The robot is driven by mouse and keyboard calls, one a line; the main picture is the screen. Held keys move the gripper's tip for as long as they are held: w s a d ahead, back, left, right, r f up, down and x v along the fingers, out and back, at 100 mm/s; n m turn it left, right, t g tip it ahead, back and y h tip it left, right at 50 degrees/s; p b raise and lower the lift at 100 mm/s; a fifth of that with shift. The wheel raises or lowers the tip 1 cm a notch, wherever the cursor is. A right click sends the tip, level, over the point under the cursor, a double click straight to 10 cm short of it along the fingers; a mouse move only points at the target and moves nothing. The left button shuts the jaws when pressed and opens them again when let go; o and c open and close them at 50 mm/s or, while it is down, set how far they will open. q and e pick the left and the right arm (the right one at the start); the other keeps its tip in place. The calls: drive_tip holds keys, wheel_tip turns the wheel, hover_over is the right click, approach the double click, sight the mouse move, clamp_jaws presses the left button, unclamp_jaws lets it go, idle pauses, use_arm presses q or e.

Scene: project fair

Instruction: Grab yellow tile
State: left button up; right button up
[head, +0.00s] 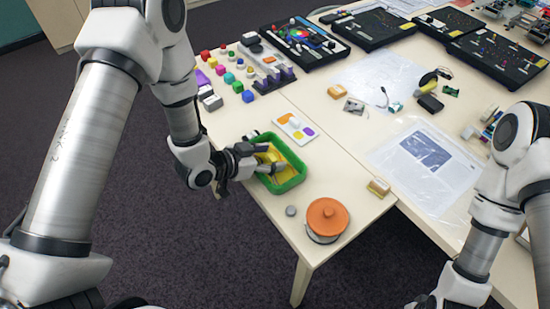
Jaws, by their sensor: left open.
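A green tray (299,178) stands near the left edge of the table. Yellow (271,150) shows inside it, which looks like the yellow tile; my gripper partly hides it, so its outline is unclear. My left gripper (277,165) reaches in from the left over the tray's near wall, with its fingers open and their tips over the tray's inside. I cannot tell whether a finger touches the yellow. My right arm comes down at the right, and its gripper (426,301) is mostly cut off by the bottom edge.
A white card (294,128) with coloured shapes lies just behind the tray. An orange-lidded round container (327,217) and a small grey disc (291,211) stand in front. Several coloured blocks lie behind left. A yellowish block (379,187) sits at the right.

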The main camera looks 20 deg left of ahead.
use_arm(q)
drive_tip(key=shift+s+a, duration=0.1)
drive_tip(key=shift+s, duration=0.1)
drive_tip(key=c, duration=0.3)
clamp_jaws()
drive_tip(key=shift+r, duration=0.1)
